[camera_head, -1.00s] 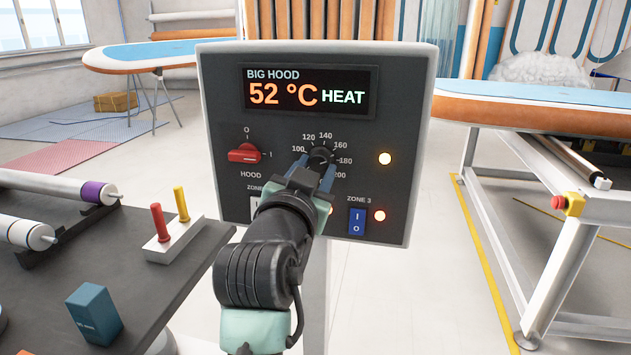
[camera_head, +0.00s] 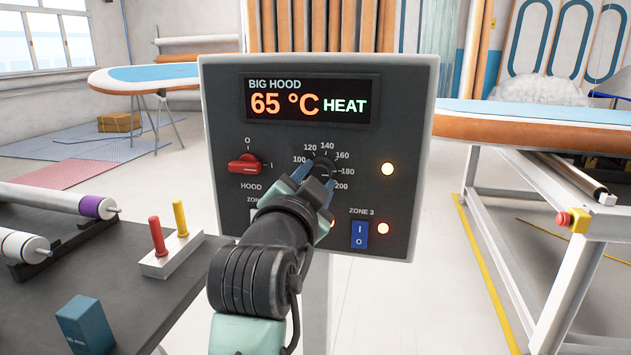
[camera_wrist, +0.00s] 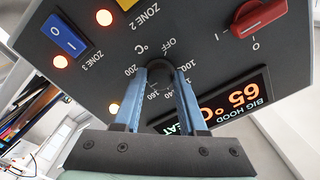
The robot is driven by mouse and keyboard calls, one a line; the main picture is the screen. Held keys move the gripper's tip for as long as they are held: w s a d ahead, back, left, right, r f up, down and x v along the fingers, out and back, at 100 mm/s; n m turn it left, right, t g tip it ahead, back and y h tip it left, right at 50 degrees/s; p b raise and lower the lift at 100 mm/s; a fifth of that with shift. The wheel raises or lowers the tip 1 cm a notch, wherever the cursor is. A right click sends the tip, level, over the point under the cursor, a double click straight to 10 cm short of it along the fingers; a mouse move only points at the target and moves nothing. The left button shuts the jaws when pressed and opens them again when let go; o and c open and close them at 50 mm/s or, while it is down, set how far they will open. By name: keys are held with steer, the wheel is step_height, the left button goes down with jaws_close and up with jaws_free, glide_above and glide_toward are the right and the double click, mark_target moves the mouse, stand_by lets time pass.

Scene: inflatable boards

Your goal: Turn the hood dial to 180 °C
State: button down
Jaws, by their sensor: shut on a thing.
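The black hood dial (camera_head: 322,166) sits on the grey control panel (camera_head: 225,215) inside a printed scale from 100 to 200. My gripper (camera_head: 318,178) is shut on the dial, one blue finger on each side. In the wrist view the dial (camera_wrist: 160,68) shows between the fingertips, with the scale upside down around it. The dial's pointer is mostly hidden, so I cannot tell its exact setting. The display (camera_head: 310,98) reads BIG HOOD, 65 °C, HEAT.
A red HOOD switch (camera_head: 244,164) is left of the dial. A blue ZONE 3 switch (camera_head: 360,234) and lit lamps (camera_head: 387,169) are at its right. A dark bench (camera_head: 140,285) with rollers stands at left, a board on a frame (camera_head: 540,125) at right.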

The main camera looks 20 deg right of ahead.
steer(key=shift+c, duration=2.4)
jaws_free()
steer(key=v, duration=1.3)
steer(key=s+a+r+n+t+y+p, duration=0.1)
steer(key=s+a+r+n+t+y, duration=0.3)
steer(key=r, duration=0.4)
steer(key=s+a+r+n+t+y, duration=0.3)
steer(key=a+r+n+t, duration=0.1)
steer(key=r+n, duration=0.25)
steer(key=s+a+r+n+t+y+p, duration=0.1)
steer(key=s+a+r+n+t+y, duration=0.3)
steer(key=r, duration=0.4)
step_height(320, 180, up, 23)
steer(key=h+p, duration=0.1)
steer(key=p, duration=2.2)
steer(key=shift+w+d+r, duration=0.2)
steer(key=shift+w+d, duration=0.1)
steer(key=shift+d, duration=0.05)
